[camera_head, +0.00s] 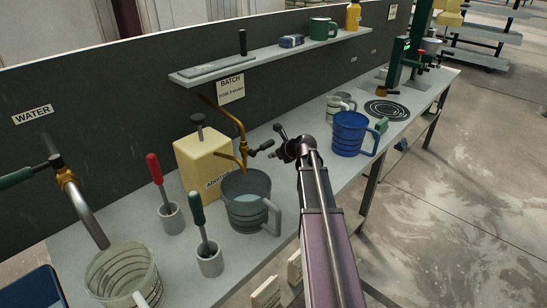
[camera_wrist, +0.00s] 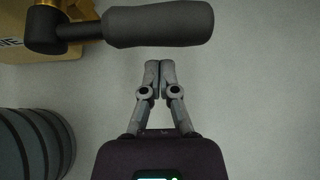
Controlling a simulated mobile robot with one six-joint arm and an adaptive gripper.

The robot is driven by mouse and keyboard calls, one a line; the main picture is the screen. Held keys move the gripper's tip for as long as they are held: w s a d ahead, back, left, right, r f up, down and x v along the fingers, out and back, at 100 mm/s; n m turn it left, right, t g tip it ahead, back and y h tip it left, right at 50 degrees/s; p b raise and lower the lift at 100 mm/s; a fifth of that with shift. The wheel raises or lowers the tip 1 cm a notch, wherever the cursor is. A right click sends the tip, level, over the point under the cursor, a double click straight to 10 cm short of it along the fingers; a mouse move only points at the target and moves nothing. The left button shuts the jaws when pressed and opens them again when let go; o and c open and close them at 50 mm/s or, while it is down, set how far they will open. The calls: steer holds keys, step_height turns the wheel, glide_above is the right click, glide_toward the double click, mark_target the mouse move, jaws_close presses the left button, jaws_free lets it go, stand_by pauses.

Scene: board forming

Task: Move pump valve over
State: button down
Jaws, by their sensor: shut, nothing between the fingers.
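The pump valve is a brass pipe (camera_head: 238,130) on the cream additive container (camera_head: 203,160), with a dark grip-like handle (camera_head: 265,146) pointing right. In the wrist view the thick dark handle (camera_wrist: 160,24) lies across the top, its brass fitting at the upper left. My gripper (camera_wrist: 153,76) is shut and empty, its fingertips just below the handle in the picture, with a small gap between them. In the head view my gripper (camera_head: 280,150) is right beside the handle's free end, partly hidden by my arm.
A grey ribbed mug of liquid (camera_head: 246,195) stands under the spout, also at the wrist view's left (camera_wrist: 32,145). Red- and green-handled tools (camera_head: 198,215) stand in small cups left of it. A blue mug (camera_head: 349,134) stands to the right. A shelf (camera_head: 275,55) overhangs behind.

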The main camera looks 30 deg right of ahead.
steer(key=shift+w+r+p, duration=0.2)
steer(key=shift+r+p, duration=0.3)
steer(key=shift+r, duration=0.25)
steer(key=shift+d+r, duration=0.15)
steer(key=shift+r, duration=0.05)
